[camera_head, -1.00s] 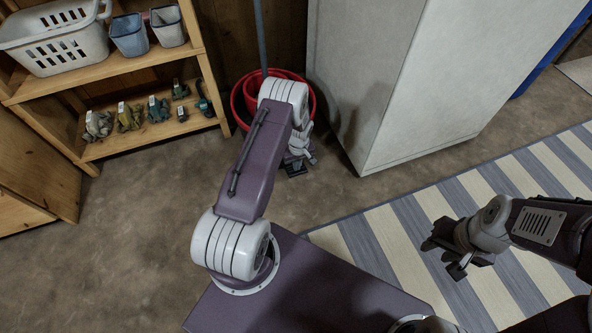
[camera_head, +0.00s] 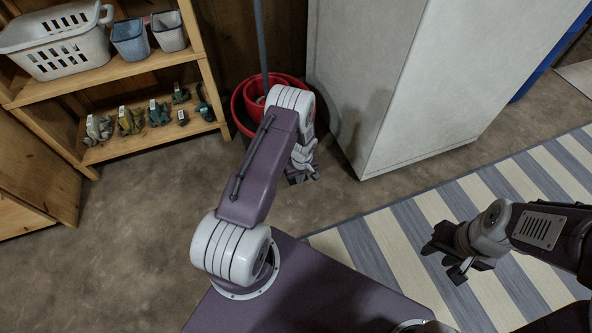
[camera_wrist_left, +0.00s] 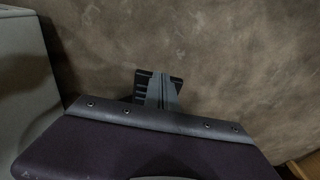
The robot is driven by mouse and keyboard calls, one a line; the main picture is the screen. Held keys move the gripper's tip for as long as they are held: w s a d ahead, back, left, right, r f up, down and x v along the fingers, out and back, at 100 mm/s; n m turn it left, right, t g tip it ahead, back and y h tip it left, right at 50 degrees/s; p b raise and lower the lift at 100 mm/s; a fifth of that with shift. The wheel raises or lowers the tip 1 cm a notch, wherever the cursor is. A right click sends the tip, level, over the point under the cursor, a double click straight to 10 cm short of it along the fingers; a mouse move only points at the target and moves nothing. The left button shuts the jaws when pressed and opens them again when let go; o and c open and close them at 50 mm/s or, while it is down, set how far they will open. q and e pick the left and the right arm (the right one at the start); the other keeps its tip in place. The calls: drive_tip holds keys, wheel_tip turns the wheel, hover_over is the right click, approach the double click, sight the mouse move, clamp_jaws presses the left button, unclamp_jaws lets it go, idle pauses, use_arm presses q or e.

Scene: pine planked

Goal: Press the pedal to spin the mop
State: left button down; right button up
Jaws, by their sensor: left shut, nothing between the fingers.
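The red mop bucket (camera_head: 238,103) stands on the floor at the back, between the shelf and the pale cabinet; the blue-grey mop handle (camera_head: 261,40) rises from it. My left arm hides part of the bucket. My left gripper (camera_head: 300,178) points down low in front of the bucket, shut and empty. In the left wrist view, the fingers (camera_wrist_left: 161,97) are together over a dark ribbed pedal (camera_wrist_left: 141,80), whose edges show around them. I cannot tell whether they touch it. My right gripper (camera_head: 445,262) is open and empty above the striped rug.
A wooden shelf (camera_head: 110,74) with a white basket (camera_head: 60,45), small bins and several figures stands at the left. A pale cabinet (camera_head: 410,80) stands close at the right of the bucket. The striped rug (camera_head: 400,215) lies at the right. Brown floor at the left is clear.

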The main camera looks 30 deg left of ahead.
use_arm(q)
drive_tip(key=shift+f, duration=0.1)
wheel_tip(320, 180, up, 9)
drive_tip(key=p, duration=0.6)
drive_tip(key=shift+s+d, duration=0.3)
drive_tip(key=shift+d, duration=0.05)
